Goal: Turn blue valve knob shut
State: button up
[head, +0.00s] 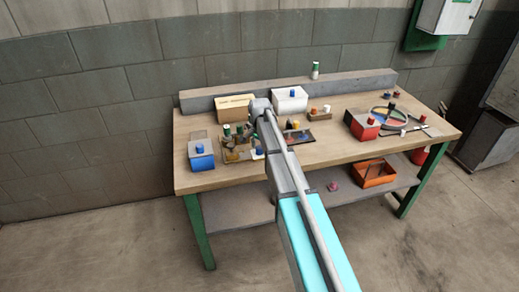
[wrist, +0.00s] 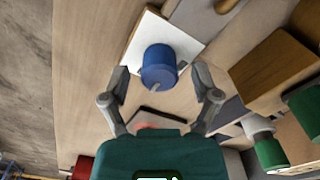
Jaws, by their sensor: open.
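A round blue knob (wrist: 159,64) with a small pale pointer mark sits on a white square surface (wrist: 190,38) in the wrist view. My gripper (wrist: 161,76) is open, with one fingertip to the left of the knob and one to the right. Visible gaps separate both fingers from the knob, and I cannot tell their height relative to it. In the head view, blue knobs show on a blue box (head: 201,162) at the left and on a white box (head: 290,104) at the back. I cannot tell which matches the wrist view. My arm hides part of the table there.
A brown box (wrist: 275,72) and green-and-white cylinders (wrist: 270,152) stand to the right in the wrist view. A cardboard box (head: 235,108), a red box (head: 361,126) and several small items crowd the workbench (head: 190,182). An orange bin (head: 373,176) sits below the right side.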

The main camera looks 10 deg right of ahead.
grip_shut()
dwell(0.4)
jog(key=shift+n, duration=0.4)
jog(key=n, duration=0.7)
jog(key=shift+n, duration=0.4)
jog(key=n, duration=0.4)
jog(key=shift+n, duration=0.3)
jog(key=n, duration=0.4)
jog(key=shift+n, duration=0.4)
